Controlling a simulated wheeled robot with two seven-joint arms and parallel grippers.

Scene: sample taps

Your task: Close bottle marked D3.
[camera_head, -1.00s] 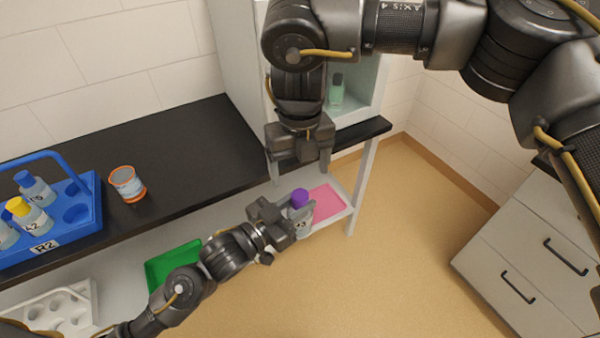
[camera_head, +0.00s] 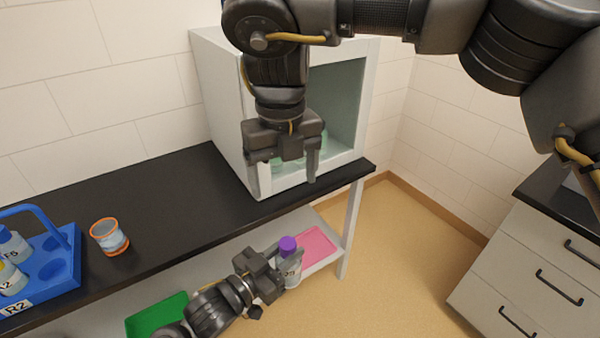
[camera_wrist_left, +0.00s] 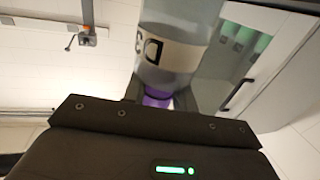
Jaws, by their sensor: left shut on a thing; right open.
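The bottle marked D3 (camera_head: 292,271) has a clear grey body, a white label and a purple cap (camera_head: 288,243) on its top. Whether the cap is tight cannot be told. My right gripper (camera_head: 284,185) is open and empty, above and apart from the bottle, in front of the white cabinet.
The open white cabinet (camera_head: 222,95) stands on the black bench (camera_head: 165,205) with greenish bottles inside. A blue rack (camera_head: 62,290) with bottles and an orange-rimmed cup (camera_head: 110,237) are at left. Green (camera_head: 157,315) and pink (camera_head: 318,243) trays lie on the lower shelf. Drawers stand at right.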

